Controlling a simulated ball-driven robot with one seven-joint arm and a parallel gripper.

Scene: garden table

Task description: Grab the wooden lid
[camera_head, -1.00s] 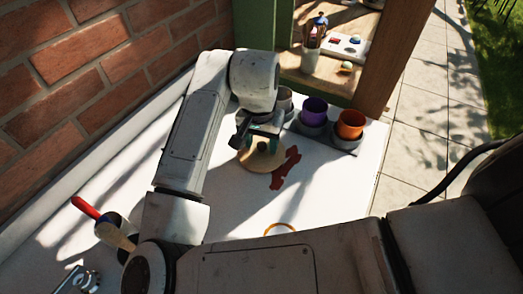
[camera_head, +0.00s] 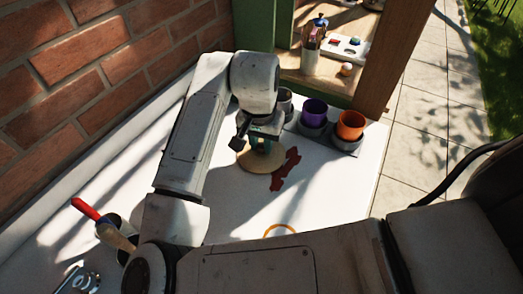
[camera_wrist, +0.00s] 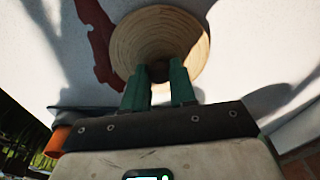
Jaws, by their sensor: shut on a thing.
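My gripper (camera_head: 262,145) is directly over the lid. In the wrist view its two green fingers (camera_wrist: 160,85) point at the centre of the lid, on either side of the dark knob, and are shut on it. The knob is partly hidden between the fingers. I cannot tell whether the lid is clear of the table.
Purple (camera_head: 314,111) and orange (camera_head: 351,124) cups stand in a grey holder at the back right, close to the lid. A wooden shelf (camera_head: 325,85) is behind them. A container with a red-handled tool (camera_head: 86,209) is at front left. The table's middle is mostly clear.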

